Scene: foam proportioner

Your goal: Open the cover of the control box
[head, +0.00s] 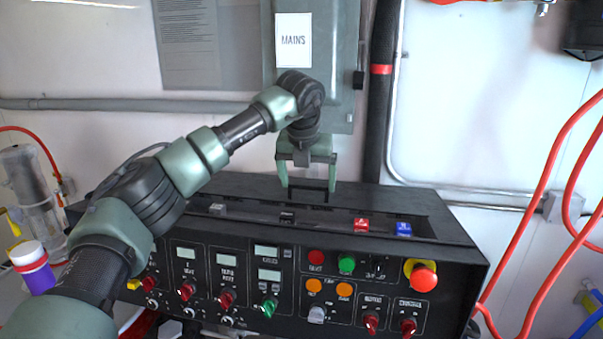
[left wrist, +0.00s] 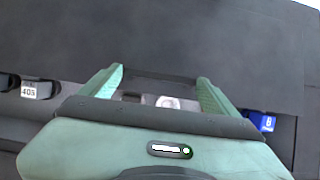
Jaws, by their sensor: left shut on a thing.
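The black control box (head: 455,262) stands against the wall with its sloped front panel facing me. Its flat dark cover (head: 235,184) lies along the top, with a raised black handle (head: 309,186). My left gripper (head: 308,184) reaches down from above, its two green fingers at the two ends of the handle, shut on it. In the left wrist view the fingers (left wrist: 160,84) flank the handle's dark bar (left wrist: 160,74). In front of the cover a long recess shows a red block (head: 361,224) and a blue block (head: 404,229). My right gripper is out of view.
A grey MAINS cabinet (head: 310,60) hangs just behind my left gripper. A black vertical pipe (head: 380,100) runs beside it. Red hoses (head: 545,190) loop at the right. A red emergency button (head: 423,277) sticks out of the front panel. A clear cylinder (head: 30,185) stands at far left.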

